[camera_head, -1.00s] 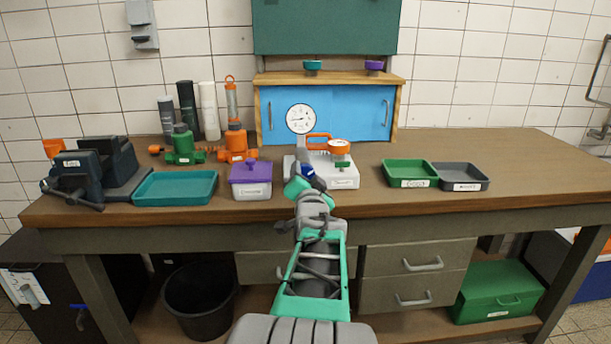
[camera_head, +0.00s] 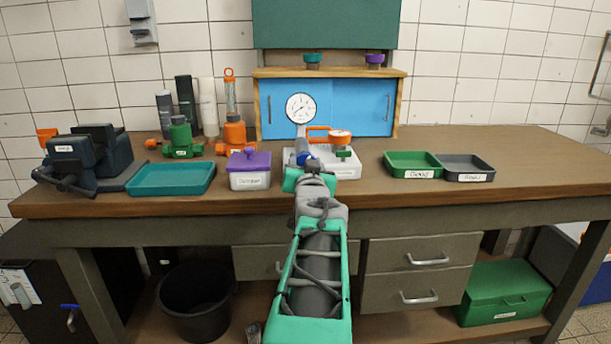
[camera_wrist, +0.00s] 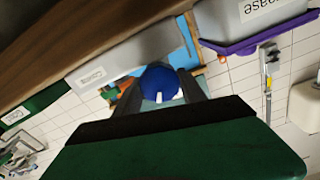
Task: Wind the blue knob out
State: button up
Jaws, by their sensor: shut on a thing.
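The blue knob (camera_wrist: 158,84) shows in the wrist view between the two dark fingers of my gripper (camera_wrist: 160,92), which is shut on it. A small white mark shows on the knob. In the head view, a bit of the blue knob (camera_head: 304,158) shows at the tip of my gripper (camera_head: 303,166), at the front left of a pale test block (camera_head: 345,171). My gripper and wrist hide most of the knob and whatever it is fitted to. A round white gauge (camera_head: 300,108) stands behind it, above the block.
A purple-lidded box (camera_head: 250,180) stands close left of my gripper. A teal tray (camera_head: 170,192) and a dark vise (camera_head: 90,160) are farther left. Green (camera_head: 412,173) and grey (camera_head: 467,176) trays lie to the right. The right end of the bench is clear.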

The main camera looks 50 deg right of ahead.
jog(key=n+b, duration=0.2)
jog(key=shift+f+n, duration=0.25)
jog(key=shift+n, duration=0.05)
jog(key=shift+r+n+b, duration=0.15)
jog(key=shift+n+b, duration=1.1)
jog(key=shift+n, duration=0.05)
jog(key=shift+r, duration=0.1)
jog(key=o, duration=1.4)
jog(key=shift+c, duration=0.2)
jog(key=v, duration=0.8)
jog(key=shift+p, duration=0.4)
